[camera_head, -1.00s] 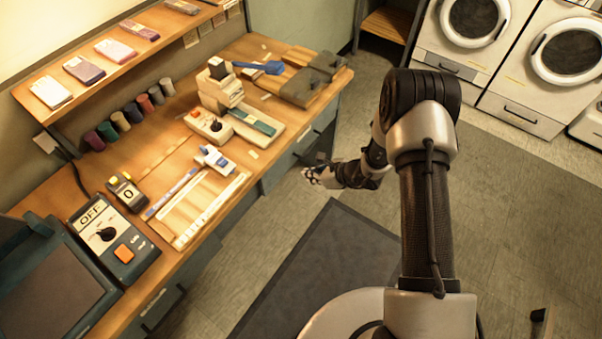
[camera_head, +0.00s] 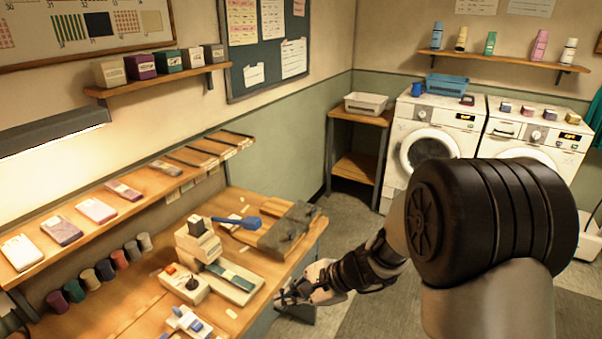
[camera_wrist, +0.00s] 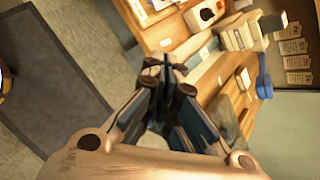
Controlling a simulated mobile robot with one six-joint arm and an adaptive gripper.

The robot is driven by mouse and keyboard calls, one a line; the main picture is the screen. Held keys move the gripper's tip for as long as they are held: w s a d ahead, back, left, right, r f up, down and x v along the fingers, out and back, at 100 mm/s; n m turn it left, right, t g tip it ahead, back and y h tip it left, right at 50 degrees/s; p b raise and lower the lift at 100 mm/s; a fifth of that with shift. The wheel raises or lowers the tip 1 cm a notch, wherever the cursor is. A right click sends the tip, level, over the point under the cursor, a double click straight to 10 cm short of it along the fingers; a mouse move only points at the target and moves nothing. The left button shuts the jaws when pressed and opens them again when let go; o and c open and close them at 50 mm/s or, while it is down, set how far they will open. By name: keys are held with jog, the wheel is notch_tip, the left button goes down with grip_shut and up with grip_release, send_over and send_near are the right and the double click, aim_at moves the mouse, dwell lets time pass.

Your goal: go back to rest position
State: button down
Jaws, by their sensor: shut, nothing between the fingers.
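My gripper (camera_head: 288,296) is at the end of my bent arm, off the front edge of the wooden workbench (camera_head: 120,300) in the head view. In the wrist view my gripper (camera_wrist: 168,72) has its fingers together with nothing held between them. The floor and the bench edge lie beyond the fingertips there. My gripper appears apart from the things on the bench, though the head view leaves its exact distance from the bench edge unclear.
On the bench are a white-and-grey device (camera_head: 198,242), a blue-handled tool (camera_head: 237,222) and several coloured spools (camera_head: 104,268). Washing machines (camera_head: 428,135) and a side table (camera_head: 358,158) stand at the back. A dark mat (camera_wrist: 55,85) lies on open floor.

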jog(key=s+d+r+n+h, duration=0.2)
jog(key=s+d+r+n, duration=0.15)
jog(key=s+r, duration=0.3)
jog(key=s+d+r+n+h, duration=0.1)
jog(key=s+d+r+n, duration=0.1)
jog(key=s+r+n, duration=0.4)
jog(key=s+d+r+n+t+h, duration=0.1)
jog(key=s+d+r+n+h, duration=0.1)
jog(key=s+d, duration=0.3)
jog(key=s+d+r+n+t+h, duration=0.1)
jog(key=s+d+r+n+h, duration=0.1)
jog(key=s+d, duration=0.4)
jog(key=shift+s+d+h, duration=0.25)
jog(key=shift+s+h, duration=0.55)
jog(key=shift+h, duration=0.1)
jog(key=shift+n, duration=0.25)
